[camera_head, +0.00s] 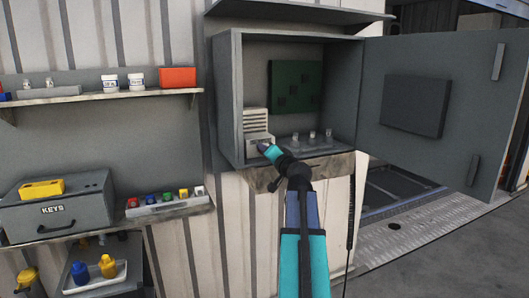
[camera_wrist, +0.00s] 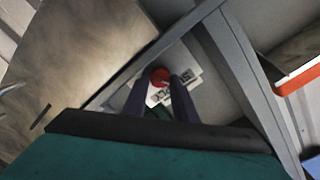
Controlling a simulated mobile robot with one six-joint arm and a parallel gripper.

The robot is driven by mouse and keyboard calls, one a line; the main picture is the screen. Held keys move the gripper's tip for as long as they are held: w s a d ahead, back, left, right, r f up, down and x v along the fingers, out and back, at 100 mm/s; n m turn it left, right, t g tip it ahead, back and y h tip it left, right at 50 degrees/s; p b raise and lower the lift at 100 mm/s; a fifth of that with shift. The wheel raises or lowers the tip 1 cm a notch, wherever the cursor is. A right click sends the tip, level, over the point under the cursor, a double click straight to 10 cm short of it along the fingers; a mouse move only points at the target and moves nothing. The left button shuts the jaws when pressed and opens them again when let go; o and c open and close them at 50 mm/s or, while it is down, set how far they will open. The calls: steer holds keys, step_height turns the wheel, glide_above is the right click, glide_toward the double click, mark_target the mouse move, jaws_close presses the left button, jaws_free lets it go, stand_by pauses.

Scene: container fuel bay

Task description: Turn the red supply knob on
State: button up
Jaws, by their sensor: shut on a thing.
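The red supply knob (camera_wrist: 159,75) shows in the wrist view, on a pale panel with small labels inside the grey cabinet. My gripper (camera_wrist: 162,85) has one finger on each side of the knob and is shut on it; the fingers hide part of it. In the head view my gripper (camera_head: 264,148) reaches into the lower left of the open cabinet (camera_head: 227,95), in front of a pale slatted unit (camera_head: 256,121). The knob is hidden there behind the gripper. I cannot tell which way the knob points.
The cabinet door (camera_head: 458,150) stands wide open to the right. A green board (camera_head: 295,86) hangs on the cabinet's back, with several small clear items on its floor. At left, shelves hold a KEYS box (camera_head: 55,208), a red box (camera_head: 177,77) and blue and yellow bottles.

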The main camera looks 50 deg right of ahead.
steer(key=m, duration=0.2)
steer(key=m+p, duration=0.1)
steer(key=m, duration=0.2)
steer(key=shift+w+r+m+p, duration=0.15)
steer(key=shift+m+p, duration=0.15)
stand_by(0.4)
steer(key=o, duration=1)
steer(key=shift+o, duration=0.2)
steer(key=shift+f, duration=0.2)
steer(key=shift+f, duration=0.2)
steer(key=shift+f, duration=0.1)
